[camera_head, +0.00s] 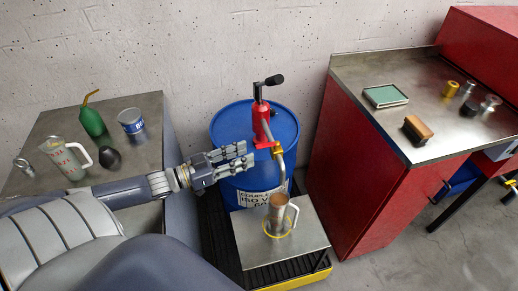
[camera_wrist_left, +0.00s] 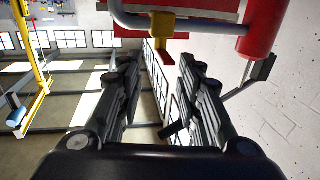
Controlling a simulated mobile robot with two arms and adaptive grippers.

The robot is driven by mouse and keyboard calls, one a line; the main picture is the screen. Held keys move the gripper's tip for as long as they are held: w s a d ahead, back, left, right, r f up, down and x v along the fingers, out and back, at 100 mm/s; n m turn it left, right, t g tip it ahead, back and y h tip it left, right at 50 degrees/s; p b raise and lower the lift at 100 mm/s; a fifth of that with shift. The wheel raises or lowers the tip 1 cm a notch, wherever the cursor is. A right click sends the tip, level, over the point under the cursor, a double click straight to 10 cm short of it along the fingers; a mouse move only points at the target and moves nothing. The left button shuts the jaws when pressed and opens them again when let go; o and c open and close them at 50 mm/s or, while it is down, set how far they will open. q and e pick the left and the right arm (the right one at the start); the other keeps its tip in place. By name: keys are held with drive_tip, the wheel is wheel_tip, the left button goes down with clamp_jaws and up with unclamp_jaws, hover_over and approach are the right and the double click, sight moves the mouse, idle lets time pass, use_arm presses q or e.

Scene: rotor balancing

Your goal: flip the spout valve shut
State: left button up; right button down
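The red hand pump (camera_head: 261,122) stands on the blue drum (camera_head: 225,127), and its grey spout bends down at the right. The brass spout valve (camera_head: 278,152) sits on the spout, with a small red part beside it. My left gripper (camera_head: 247,155) is just left of the valve, its fingers pointing at it. In the left wrist view the fingers are spread with nothing between them, and the yellow valve (camera_wrist_left: 162,24) is beyond the tips. A metal jug (camera_head: 277,216) stands upright under the spout. My right gripper is not in view.
The jug's metal stand (camera_head: 308,243) is in front of the drum. A left bench (camera_head: 50,119) holds a measuring jug (camera_head: 67,160), green oil can (camera_head: 91,121) and tin (camera_head: 131,123).

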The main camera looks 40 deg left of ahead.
use_arm(q)
drive_tip(key=v, duration=0.6)
idle(0.6)
